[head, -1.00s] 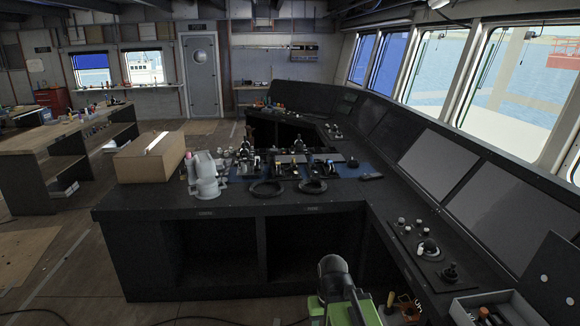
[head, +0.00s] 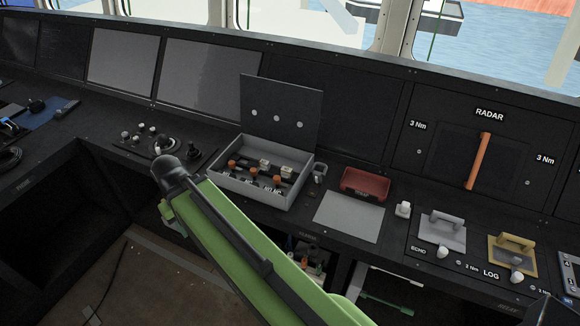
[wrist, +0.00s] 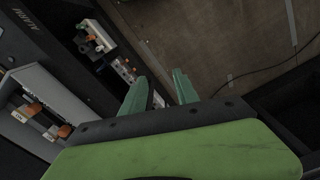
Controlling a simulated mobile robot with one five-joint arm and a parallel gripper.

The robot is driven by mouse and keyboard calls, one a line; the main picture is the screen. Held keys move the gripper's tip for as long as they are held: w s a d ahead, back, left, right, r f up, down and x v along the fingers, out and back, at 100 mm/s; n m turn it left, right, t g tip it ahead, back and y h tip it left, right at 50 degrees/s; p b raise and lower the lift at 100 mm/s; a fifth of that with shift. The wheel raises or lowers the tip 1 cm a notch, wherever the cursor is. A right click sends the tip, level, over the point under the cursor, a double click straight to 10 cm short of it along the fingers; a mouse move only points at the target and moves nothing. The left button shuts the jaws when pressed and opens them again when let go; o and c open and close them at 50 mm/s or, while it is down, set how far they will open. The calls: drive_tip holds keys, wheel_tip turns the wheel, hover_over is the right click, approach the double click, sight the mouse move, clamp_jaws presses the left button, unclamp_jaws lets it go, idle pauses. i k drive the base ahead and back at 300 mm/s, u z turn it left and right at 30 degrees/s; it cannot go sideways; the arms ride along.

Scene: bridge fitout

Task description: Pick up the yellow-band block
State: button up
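I cannot pick out a block with a clear yellow band in either view. An open grey box (head: 262,183) on the console holds several orange-topped pieces and pale small blocks, too small to read for bands. The box also shows at the left of the wrist view (wrist: 52,92). A yellow plate with a handle (head: 511,256) is at the right, by the LOG label. My gripper (wrist: 160,88) is open and empty, its green fingers apart over the console edge and the floor, to the side of the box. In the head view its fingers do not show clearly.
A red tray (head: 365,184), a bare grey plate (head: 349,216) and a grey plate with a handle (head: 442,232) are right of the box. Knobs and a joystick (head: 163,144) stand to its left. A shelf with small items (head: 308,258) lies below the console front.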

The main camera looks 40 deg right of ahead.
sight(286, 172)
drive_tip(key=z, duration=1.55)
drive_tip(key=k, duration=0.8)
drive_tip(key=u, duration=0.45)
drive_tip(key=i, duration=0.8)
drive_tip(key=u, duration=0.85)
drive_tip(key=i, duration=0.65)
drive_tip(key=u, duration=0.4)
